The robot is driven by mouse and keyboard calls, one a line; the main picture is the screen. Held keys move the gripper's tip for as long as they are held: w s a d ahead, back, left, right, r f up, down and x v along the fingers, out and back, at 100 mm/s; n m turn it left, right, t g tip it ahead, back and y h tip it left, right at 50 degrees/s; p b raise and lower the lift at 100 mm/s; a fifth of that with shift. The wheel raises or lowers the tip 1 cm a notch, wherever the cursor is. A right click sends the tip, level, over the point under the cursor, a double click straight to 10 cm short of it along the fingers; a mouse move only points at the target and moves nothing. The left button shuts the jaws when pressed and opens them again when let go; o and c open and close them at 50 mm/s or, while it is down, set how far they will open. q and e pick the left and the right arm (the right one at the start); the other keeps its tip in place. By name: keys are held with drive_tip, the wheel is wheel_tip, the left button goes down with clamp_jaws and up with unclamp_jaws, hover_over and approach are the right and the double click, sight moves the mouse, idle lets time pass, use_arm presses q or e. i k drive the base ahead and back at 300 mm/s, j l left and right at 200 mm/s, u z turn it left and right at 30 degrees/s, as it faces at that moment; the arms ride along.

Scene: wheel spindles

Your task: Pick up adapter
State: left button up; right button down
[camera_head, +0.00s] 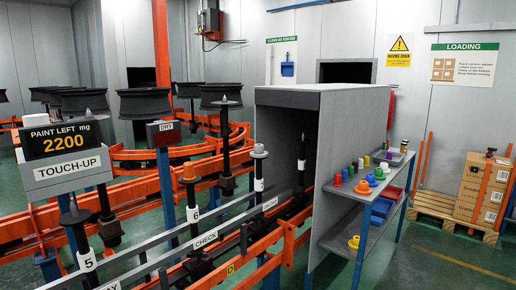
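Several small coloured pieces that look like adapters stand on the top of a grey side shelf (340,201). A larger yellow flanged piece (354,242) sits alone on the lower shelf. An orange cap (188,172) is on top of the spindle marked 6 (193,212). I cannot tell which of these is the adapter meant. Neither of my grippers shows in this view.
A grey booth (290,97) stands over the orange conveyor rails, left of the shelf. Spindles, some carrying dark wheels (145,102), line the rails. A sign (63,140) reads "PAINT LEFT mg 2200". Cartons (483,188) stand on a pallet at right. Open floor lies right of the shelf.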

sight(259, 153)
drive_tip(key=i+l+u, duration=0.1)
drive_tip(key=i+l, duration=0.3)
drive_tip(key=i, duration=0.15)
drive_tip(key=i+l+u, duration=0.1)
drive_tip(key=i+l, duration=0.35)
drive_tip(key=i, duration=0.1)
